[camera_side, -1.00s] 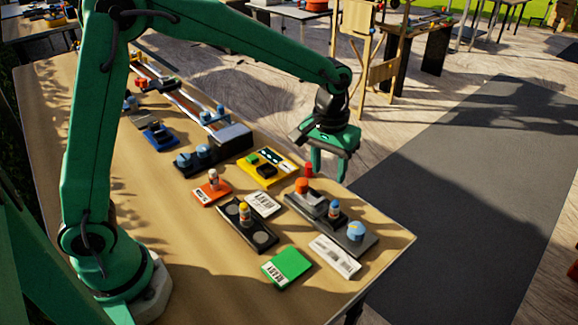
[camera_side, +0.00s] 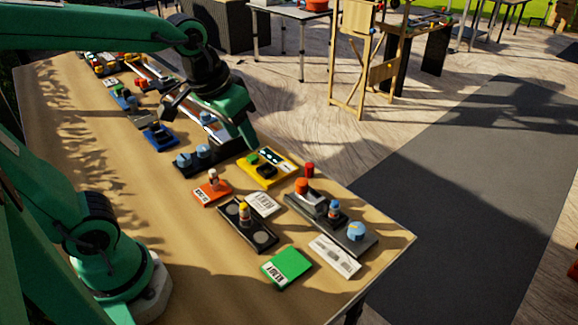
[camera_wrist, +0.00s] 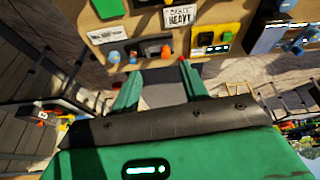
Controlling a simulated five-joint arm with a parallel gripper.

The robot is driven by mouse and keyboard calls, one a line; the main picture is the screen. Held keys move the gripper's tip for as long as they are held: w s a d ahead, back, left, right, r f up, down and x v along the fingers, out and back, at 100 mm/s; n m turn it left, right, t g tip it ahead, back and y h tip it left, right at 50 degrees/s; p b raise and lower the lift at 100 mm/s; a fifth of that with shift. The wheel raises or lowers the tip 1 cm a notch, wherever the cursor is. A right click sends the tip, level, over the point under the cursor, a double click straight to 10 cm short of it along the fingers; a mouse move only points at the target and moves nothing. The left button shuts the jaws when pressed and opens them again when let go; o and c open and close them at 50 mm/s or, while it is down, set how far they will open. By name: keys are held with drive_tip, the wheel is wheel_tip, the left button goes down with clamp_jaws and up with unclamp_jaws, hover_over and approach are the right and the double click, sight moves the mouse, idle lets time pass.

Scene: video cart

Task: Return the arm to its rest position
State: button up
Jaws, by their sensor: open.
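My gripper (camera_side: 236,125) is at the far edge of the table, above the long rail device and level with the dark block with blue knobs. It is open and nothing shows between its fingers. In the wrist view its two green fingers (camera_wrist: 158,84) stand apart, with the floor between them and the table at the top. Part of the rail device is hidden behind the gripper.
The table's near left part is clear.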

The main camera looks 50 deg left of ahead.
drive_tip(key=s+a+t, duration=0.1)
drive_tip(key=s+a, duration=0.1)
drive_tip(key=s, duration=0.4)
drive_tip(key=shift+s+a+f+m+t, duration=0.15)
drive_tip(key=shift+s+f+m+t, duration=0.15)
drive_tip(key=shift+s+m, duration=0.1)
idle(0.7)
